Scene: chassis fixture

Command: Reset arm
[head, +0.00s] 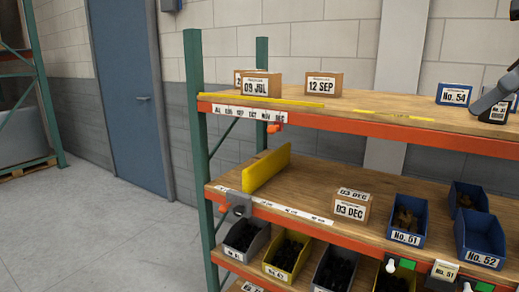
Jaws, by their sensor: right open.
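My right gripper (489,103) comes in at the right edge, at the top shelf, and is open. My left gripper is not in view.
The rack's top shelf (375,103) holds boxes marked 09 JUL (261,84) and 12 SEP (323,84), plus a blue No. 54 bin (454,94). Below are a yellow divider (267,168), 03 DEC boxes (350,208) and blue bins (408,221). Floor (95,225) at left is clear.

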